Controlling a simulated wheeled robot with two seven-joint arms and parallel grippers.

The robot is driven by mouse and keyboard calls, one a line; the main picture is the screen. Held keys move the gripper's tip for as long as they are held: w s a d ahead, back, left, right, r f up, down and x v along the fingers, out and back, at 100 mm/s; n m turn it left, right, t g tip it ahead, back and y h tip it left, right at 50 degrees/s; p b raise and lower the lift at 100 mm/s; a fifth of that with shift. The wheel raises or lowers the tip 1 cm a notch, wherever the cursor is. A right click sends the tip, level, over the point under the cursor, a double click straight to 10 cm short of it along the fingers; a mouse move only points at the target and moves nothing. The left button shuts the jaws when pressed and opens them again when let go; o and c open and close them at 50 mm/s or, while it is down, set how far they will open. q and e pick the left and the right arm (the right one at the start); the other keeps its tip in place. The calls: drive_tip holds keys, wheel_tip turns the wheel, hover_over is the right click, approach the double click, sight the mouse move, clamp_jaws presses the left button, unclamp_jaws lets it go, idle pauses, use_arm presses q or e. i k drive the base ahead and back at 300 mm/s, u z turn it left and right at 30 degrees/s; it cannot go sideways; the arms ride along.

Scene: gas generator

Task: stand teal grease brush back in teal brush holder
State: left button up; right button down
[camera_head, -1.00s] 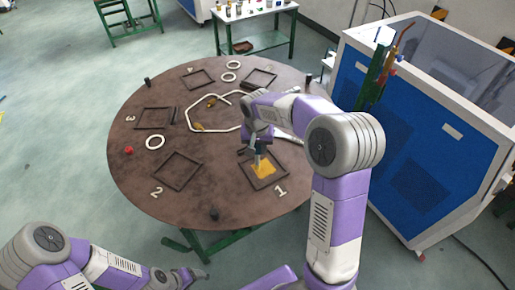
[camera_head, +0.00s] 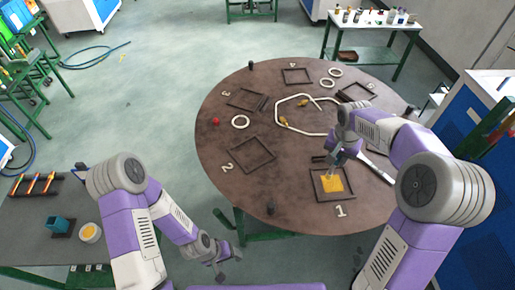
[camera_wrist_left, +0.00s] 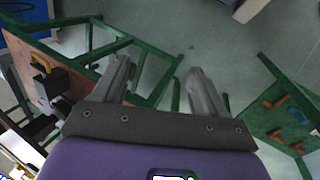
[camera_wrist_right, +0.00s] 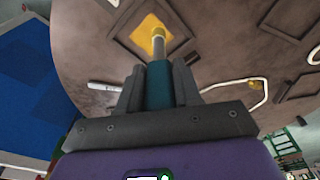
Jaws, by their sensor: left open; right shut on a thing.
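The teal grease brush (camera_wrist_right: 158,86) is in my right gripper (camera_wrist_right: 158,78), whose jaws are shut on its handle in the right wrist view. In the head view my right gripper (camera_head: 338,157) is above the square frame marked 1 on the round table. The teal brush holder (camera_head: 58,223) stands on the side table at the left, far from the brush. My left gripper (camera_head: 226,260) is open and empty, between the two tables; it also shows in the left wrist view (camera_wrist_left: 158,78).
The round brown table (camera_head: 213,141) carries square frames, white rings and a bent white hose (camera_head: 277,108). A yellow-topped round container (camera_head: 90,232) and a rack of colored tools (camera_head: 36,184) sit near the holder. A blue cabinet (camera_head: 450,130) stands at the right.

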sight(63, 227)
drive_tip(key=u, duration=2.15)
